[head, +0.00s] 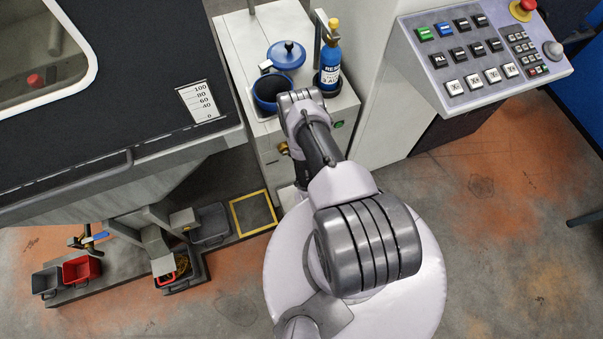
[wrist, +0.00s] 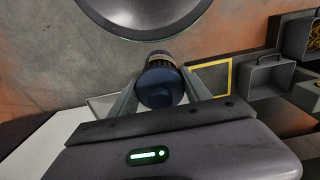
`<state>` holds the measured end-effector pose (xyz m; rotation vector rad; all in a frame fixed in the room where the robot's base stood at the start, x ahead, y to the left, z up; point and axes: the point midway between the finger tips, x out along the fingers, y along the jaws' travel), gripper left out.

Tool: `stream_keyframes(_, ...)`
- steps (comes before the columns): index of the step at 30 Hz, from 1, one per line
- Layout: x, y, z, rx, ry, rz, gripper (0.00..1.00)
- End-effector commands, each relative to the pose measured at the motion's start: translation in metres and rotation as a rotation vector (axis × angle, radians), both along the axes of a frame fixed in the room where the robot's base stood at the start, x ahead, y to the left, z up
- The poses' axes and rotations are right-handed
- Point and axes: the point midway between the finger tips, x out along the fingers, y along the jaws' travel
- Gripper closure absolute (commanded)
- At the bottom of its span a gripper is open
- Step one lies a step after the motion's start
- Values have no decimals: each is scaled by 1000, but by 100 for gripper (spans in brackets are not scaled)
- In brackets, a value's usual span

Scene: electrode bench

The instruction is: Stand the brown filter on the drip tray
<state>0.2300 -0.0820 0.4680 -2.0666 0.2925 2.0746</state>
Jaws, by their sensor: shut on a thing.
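My gripper (wrist: 160,92) points downward in the wrist view, its two fingers closed on the sides of a cylinder (wrist: 161,87). The cylinder has a dark blue near end and a tan band farther down; I cannot tell whether it is the brown filter. In the head view my own arm hides the fingers and the held cylinder. A pale flat slab (head: 288,197) lies low beside the cabinet, partly behind my arm; it may be the drip tray, but this is unclear. A pale surface also shows beside the left finger in the wrist view.
An open blue pot (head: 271,88), a blue lid (head: 287,53) and a blue bottle (head: 330,66) are on the white cabinet. A red bin (head: 82,270) is farther left.

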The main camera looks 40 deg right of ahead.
Motion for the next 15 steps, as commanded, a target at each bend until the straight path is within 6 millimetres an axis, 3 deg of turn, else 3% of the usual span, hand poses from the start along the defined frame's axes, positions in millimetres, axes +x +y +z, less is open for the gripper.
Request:
stream_keyframes(3, 43, -8, -9, -3, -8, 3, 100)
stream_keyframes(9, 105, -19, -15, -3, -6, 0, 100)
stream_keyframes(15, 132, -23, -15, -1, -3, 0, 100)
